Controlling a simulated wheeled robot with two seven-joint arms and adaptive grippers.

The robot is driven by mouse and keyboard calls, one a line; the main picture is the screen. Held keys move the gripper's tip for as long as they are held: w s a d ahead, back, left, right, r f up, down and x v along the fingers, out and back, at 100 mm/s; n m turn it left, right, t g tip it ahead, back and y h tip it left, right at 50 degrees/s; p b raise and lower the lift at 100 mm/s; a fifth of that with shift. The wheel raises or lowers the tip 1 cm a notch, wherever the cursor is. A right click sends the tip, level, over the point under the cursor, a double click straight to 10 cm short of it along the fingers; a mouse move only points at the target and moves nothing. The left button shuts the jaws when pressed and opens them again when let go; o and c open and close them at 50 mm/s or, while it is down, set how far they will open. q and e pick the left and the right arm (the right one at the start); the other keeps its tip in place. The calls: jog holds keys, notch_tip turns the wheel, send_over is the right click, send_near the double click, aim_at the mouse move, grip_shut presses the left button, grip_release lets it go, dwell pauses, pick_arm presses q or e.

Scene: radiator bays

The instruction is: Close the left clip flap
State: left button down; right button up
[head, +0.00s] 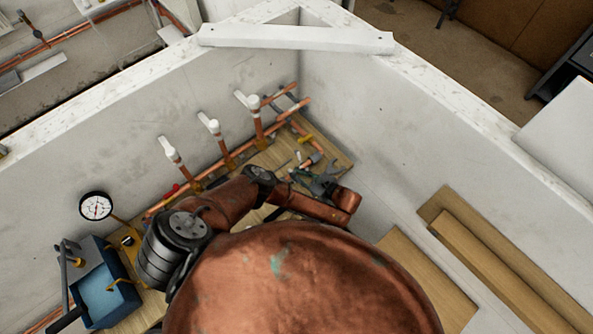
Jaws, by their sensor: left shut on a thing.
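My left gripper (322,183) is the small dark jaw shape at the end of my copper-coloured arm, low over the wooden board in the bay corner. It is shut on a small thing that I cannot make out. Three copper pipe stubs with white tops stand along the left wall: the left stub (170,149), the middle stub (211,125) and the right stub (254,104). My gripper is to the right of them. I cannot pick out the left clip flap, nor tell whether it is open. My right gripper is not in view.
A gauge (96,206) and a blue box (105,295) stand at the left. Copper pipes (293,114) run along the wall. A small yellow part (305,139) is near the corner. Planks (490,265) lie at the right. A big copper-coloured dome covers the bottom middle.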

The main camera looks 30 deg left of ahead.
pick_arm(q)
jog(key=shift+s+d+f+t+y+b, duration=0.15)
jog(key=shift+d+f+t+y+b, duration=0.15)
jog(key=shift+f+y, duration=0.45)
jog(key=shift+y, duration=0.25)
jog(key=c, duration=1.9)
grip_release()
jog(key=shift+r, duration=0.1)
jog(key=shift+d, duration=0.85)
jog(key=shift+s+d+r, duration=0.2)
jog(key=shift+s+d, duration=0.1)
jog(key=shift+v, duration=2.5)
